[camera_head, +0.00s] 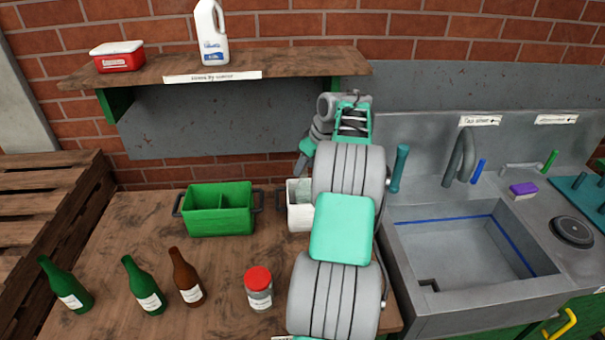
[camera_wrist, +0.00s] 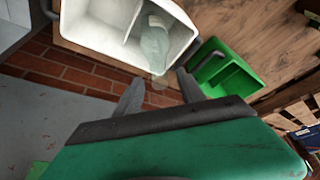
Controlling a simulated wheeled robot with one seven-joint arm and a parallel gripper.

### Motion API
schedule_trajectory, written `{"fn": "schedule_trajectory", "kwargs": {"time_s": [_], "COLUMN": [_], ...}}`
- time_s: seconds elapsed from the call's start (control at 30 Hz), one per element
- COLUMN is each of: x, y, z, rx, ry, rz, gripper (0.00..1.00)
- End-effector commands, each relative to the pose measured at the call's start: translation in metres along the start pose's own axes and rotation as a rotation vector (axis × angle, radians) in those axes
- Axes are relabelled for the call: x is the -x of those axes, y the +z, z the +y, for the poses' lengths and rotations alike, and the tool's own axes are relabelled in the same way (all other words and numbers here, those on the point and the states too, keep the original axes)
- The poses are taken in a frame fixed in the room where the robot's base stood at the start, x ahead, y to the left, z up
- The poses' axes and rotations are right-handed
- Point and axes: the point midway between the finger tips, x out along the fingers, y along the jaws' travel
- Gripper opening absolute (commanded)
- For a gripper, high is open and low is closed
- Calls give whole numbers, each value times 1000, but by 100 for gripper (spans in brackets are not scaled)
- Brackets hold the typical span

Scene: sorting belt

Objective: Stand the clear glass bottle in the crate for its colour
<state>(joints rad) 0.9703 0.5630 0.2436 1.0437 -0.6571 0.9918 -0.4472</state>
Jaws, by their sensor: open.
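The clear glass bottle (camera_wrist: 155,42) is in the right-hand compartment of the white crate (camera_wrist: 95,38) in the wrist view. Its neck points towards my gripper and reaches over the crate's rim; it looks upright or nearly so. My gripper (camera_wrist: 158,90) is open, with its two fingers apart on either side of the neck end and no clear contact with the glass. In the head view the white crate (camera_head: 299,220) is partly hidden behind my arm, and a pale part of the bottle (camera_head: 304,188) shows inside it. My gripper is above the crate's back there.
A green divided crate (camera_head: 220,223) stands left of the white one. Two green bottles (camera_head: 146,289), a brown bottle (camera_head: 187,280) and a red-lidded jar (camera_head: 259,291) stand on the front table. A shelf (camera_head: 205,75) hangs behind; a sink (camera_head: 470,250) is right.

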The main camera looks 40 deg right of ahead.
Motion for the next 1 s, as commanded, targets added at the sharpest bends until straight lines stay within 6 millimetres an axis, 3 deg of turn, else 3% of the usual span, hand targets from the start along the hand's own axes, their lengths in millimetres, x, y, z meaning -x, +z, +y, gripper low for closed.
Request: {"fn": "schedule_trajectory", "kwargs": {"time_s": [0.1,0.23,0.47,0.57,0.67,0.77,0.8,0.9,1.0], "x": [34,62,77,82,92,103,107,113,112], "y": [0,0,-1,-22,-60,-78,-75,-44,9], "z": [1,1,-2,-30,-105,-211,-252,-343,-407], "rx": [0,-1,0,1,-5,-21,-31,-48,-58], "ry": [4,2,0,-4,-13,-19,-19,-12,2], "rz": [2,0,-1,1,2,-1,-4,-11,-15], "gripper": [47,47,47,47,47,47,47,47,47]}}
